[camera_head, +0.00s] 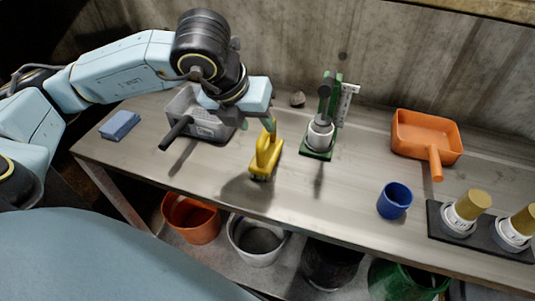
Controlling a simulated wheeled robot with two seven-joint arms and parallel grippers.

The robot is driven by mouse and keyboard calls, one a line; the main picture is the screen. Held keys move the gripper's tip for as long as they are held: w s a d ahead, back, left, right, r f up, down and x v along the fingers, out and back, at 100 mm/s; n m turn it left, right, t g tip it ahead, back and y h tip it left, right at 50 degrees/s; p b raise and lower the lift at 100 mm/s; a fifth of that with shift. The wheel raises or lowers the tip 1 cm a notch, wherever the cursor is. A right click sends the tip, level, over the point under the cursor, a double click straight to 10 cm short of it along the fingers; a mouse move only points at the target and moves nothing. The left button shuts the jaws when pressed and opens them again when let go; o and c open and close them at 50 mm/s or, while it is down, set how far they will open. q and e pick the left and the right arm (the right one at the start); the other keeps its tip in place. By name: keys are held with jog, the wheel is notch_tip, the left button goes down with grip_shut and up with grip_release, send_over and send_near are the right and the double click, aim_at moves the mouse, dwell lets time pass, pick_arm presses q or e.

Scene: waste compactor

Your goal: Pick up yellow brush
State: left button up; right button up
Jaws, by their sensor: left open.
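The yellow brush (264,158) stands on the table near its middle, with dark bristles at its lower front end. My left gripper (268,124) comes from the upper left and is at the top of the brush's handle. Its jaws are open, with the handle's upper end at or between the fingertips; I cannot tell whether they touch it. The lower part of the brush is in clear view. My right gripper is not in view.
A grey dustpan (205,126) with a dark handle is left of the brush, a blue sponge (120,125) farther left. A green press (318,150) stands close right. Farther right are a blue cup (394,201) and an orange dustpan (425,137). Several buckets are below.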

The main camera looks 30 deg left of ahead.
aim_at(264, 131)
pick_arm(q)
jog(key=x, duration=0.4)
jog(key=b+x, duration=0.1)
jog(key=x, duration=0.1)
jog(key=shift+w+d+r, duration=0.1)
jog(key=shift+w+d, duration=0.05)
jog(key=shift+d, duration=0.2)
jog(key=shift+w+f, duration=0.25)
jog(key=shift+f, duration=0.3)
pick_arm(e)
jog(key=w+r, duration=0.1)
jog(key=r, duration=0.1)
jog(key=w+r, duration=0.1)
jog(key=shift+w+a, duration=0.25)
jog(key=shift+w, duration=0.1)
pick_arm(q)
jog(key=shift+c, duration=0.3)
grip_shut()
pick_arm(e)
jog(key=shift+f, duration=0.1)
pick_arm(q)
jog(key=shift+r, duration=0.1)
